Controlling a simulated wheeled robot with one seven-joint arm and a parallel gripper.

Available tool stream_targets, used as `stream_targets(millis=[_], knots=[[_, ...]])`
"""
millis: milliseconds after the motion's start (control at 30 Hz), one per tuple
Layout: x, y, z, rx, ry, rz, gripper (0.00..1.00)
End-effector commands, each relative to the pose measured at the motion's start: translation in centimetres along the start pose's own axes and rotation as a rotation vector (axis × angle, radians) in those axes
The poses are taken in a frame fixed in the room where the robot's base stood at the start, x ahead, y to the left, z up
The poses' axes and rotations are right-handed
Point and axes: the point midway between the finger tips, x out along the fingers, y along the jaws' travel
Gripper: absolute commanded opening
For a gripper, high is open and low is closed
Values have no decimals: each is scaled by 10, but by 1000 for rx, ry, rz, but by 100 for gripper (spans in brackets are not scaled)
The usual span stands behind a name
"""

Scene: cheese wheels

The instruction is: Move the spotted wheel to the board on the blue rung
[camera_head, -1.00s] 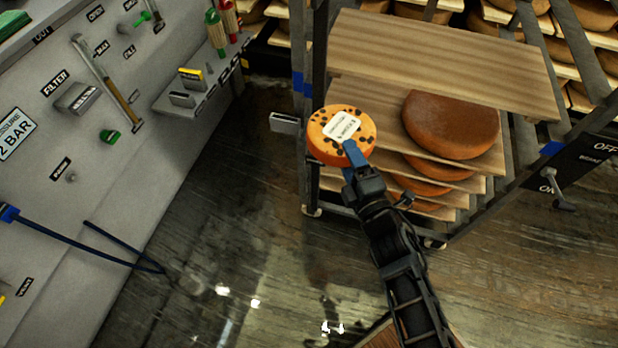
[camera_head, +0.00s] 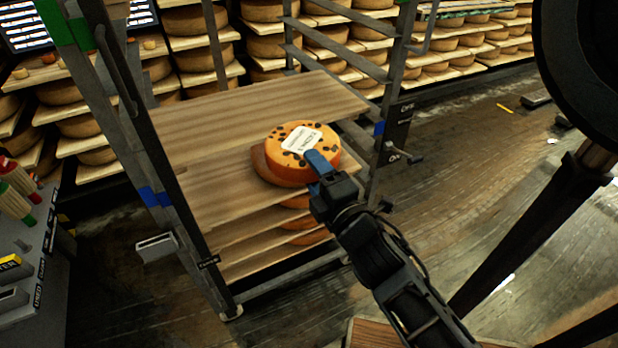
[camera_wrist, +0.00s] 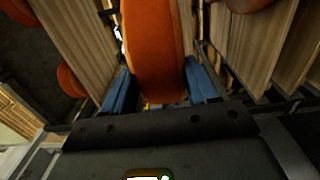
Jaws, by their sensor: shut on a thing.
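The spotted wheel (camera_head: 287,158) is orange with dark spots and a white label on top. My gripper (camera_head: 318,164) is shut on its near edge and holds it roughly level at the rack's front. In the wrist view the orange wheel (camera_wrist: 153,50) stands between my blue fingers (camera_wrist: 160,88). Blue bands mark the rack's left post (camera_head: 155,197) and right post (camera_head: 379,128). A bare top board (camera_head: 215,118) and a second board (camera_head: 215,192) lie near that height; I cannot tell which sits on the blue rung.
A brown wheel (camera_head: 260,166) on the second board is mostly hidden behind the spotted wheel. More boards with wheels lie below. Full shelves (camera_head: 270,47) stand behind the rack. A grey console (camera_head: 40,260) is at left. A large dark object (camera_head: 585,70) fills the upper right.

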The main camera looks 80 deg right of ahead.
Motion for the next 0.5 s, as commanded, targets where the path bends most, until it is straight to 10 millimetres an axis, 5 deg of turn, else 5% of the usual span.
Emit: stream_targets(millis=[500], knots=[[41,4,-1,0,3,8,0]])
